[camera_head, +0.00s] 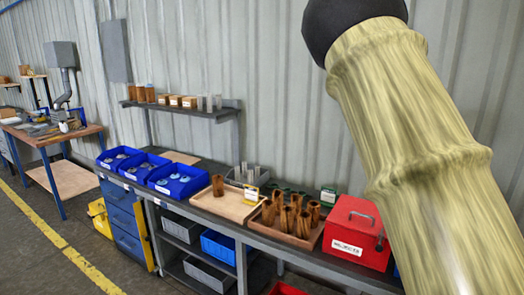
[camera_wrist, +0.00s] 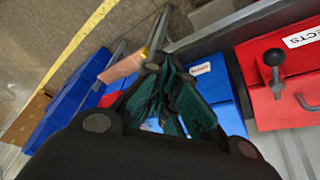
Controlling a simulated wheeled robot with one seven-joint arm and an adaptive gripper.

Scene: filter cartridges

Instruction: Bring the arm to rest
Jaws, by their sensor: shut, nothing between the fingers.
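My gripper (camera_wrist: 158,68) shows in the wrist view with its dark, green-padded fingers. They are shut, with nothing held between them. The gripper is out of the head view. There, a pale yellowish link of my arm with a black joint rises at the right, in front of the wall. In the wrist view, the gripper hangs over blue bins, with the red box at its right; I see no contact with either.
The bench carries blue bins (camera_head: 178,180) of discs, a light wooden board (camera_head: 229,204) with one brown cartridge, a wooden tray (camera_head: 279,231) of several brown cartridges, and a red box (camera_head: 352,233), also in the wrist view (camera_wrist: 291,90).

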